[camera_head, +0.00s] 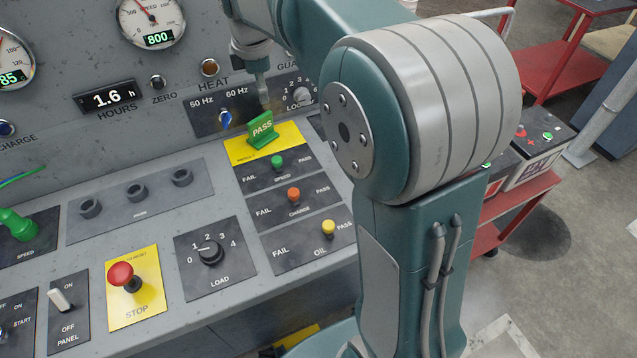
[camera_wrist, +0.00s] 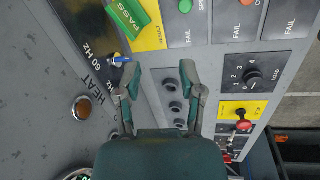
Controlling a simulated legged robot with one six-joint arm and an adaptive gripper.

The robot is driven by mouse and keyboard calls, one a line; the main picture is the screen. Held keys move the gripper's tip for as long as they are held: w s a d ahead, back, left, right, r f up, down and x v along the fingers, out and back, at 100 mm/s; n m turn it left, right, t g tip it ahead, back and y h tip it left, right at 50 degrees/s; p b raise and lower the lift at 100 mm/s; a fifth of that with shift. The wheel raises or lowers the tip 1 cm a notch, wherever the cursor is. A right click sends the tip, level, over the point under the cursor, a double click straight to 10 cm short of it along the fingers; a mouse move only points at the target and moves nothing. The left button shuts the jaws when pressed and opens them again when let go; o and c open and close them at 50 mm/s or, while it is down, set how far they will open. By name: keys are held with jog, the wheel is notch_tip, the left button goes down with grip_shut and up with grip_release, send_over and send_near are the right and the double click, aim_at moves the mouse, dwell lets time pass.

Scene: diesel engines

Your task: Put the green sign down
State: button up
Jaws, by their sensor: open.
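The green sign (camera_head: 262,130) reads PASS and stands upright on the yellow result plate (camera_head: 284,139) of the sloped console. In the wrist view the sign (camera_wrist: 130,17) is at the top, beyond and left of the fingers, partly cut off by the frame edge. My gripper (camera_wrist: 163,82) is open, with nothing between its fingers. In the head view my gripper (camera_head: 263,95) is just above and behind the sign, close to the panel wall. Whether a finger touches the sign is not clear there.
Fail/pass switches with green (camera_head: 277,161), orange (camera_head: 293,194) and yellow (camera_head: 328,228) knobs sit below the plate. A blue selector (camera_head: 226,118) is on the wall close by. A red stop button (camera_head: 121,275) and load dial (camera_head: 209,251) are further left. A red cart (camera_head: 515,205) stands right.

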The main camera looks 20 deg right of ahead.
jog(key=s+f+m+t, duration=0.1)
jog(key=s+m, duration=0.7)
jog(key=s, duration=0.5)
jog(key=s+f+m+t, duration=0.2)
jog(key=s+m, duration=0.6)
jog(key=s, duration=0.5)
jog(key=shift+s+d+t+y, duration=0.25)
jog(key=shift+s+t+y, duration=0.05)
jog(key=shift+s+y, duration=0.1)
jog(key=shift+r, duration=0.1)
